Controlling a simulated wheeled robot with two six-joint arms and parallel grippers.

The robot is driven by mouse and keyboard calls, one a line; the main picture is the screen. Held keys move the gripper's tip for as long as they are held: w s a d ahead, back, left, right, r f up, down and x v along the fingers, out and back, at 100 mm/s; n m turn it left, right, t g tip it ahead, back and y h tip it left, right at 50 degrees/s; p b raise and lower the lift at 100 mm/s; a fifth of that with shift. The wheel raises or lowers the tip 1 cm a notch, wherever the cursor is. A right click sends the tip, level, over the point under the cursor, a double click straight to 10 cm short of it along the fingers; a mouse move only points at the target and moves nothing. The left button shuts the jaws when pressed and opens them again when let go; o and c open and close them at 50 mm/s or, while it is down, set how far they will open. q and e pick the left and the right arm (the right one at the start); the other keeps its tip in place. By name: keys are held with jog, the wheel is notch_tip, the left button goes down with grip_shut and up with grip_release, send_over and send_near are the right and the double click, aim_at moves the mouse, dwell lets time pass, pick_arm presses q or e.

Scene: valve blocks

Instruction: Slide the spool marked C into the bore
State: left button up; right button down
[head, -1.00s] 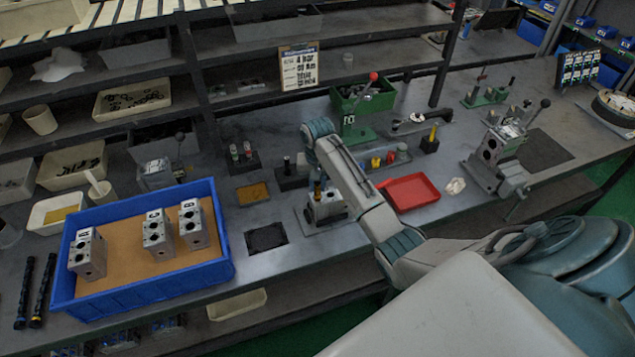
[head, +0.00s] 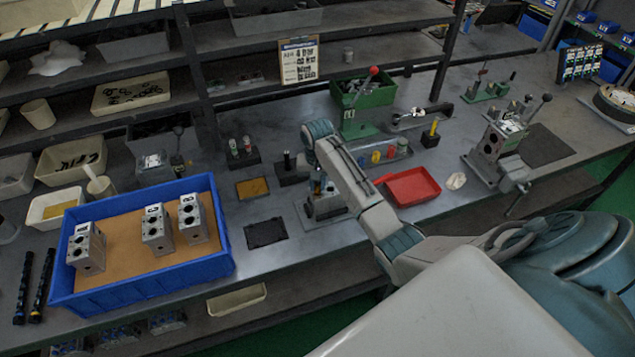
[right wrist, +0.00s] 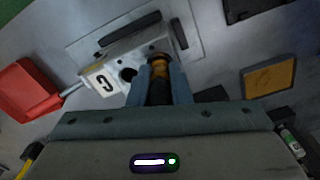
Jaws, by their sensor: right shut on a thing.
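The valve block (right wrist: 118,72) shows in the right wrist view with a white label marked C (right wrist: 104,84) and a dark round hole (right wrist: 128,75) in its near face. My right gripper (right wrist: 162,72) is shut on a spool (right wrist: 160,78) with an orange-gold section and a dark section. The spool's far end is at the block's face, beside the dark hole; I cannot tell how deep it sits in a bore. In the head view the block (head: 326,207) is partly hidden by my right arm, and the gripper (head: 318,188) is just above it. My left gripper is out of view.
A blue bin (head: 222,262) with three valve blocks stands at left. A red tray (head: 425,200) lies right of the block. A dark pad (head: 266,233) and an amber pad (head: 252,188) lie to its left. A green bin (head: 378,96) stands behind.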

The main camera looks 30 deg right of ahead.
jog(key=shift+f, duration=0.55)
jog(key=c, duration=1.3)
grip_release()
jog(key=shift+o, duration=0.2)
notch_tip(320, 180, up, 8)
jog(key=b, duration=0.3)
jog(key=shift+r+p, duration=0.7)
jog(key=shift+r, duration=0.2)
jog(key=shift+r+p, duration=0.35)
jog(key=shift+r, duration=0.25)
jog(key=shift+f, duration=0.1)
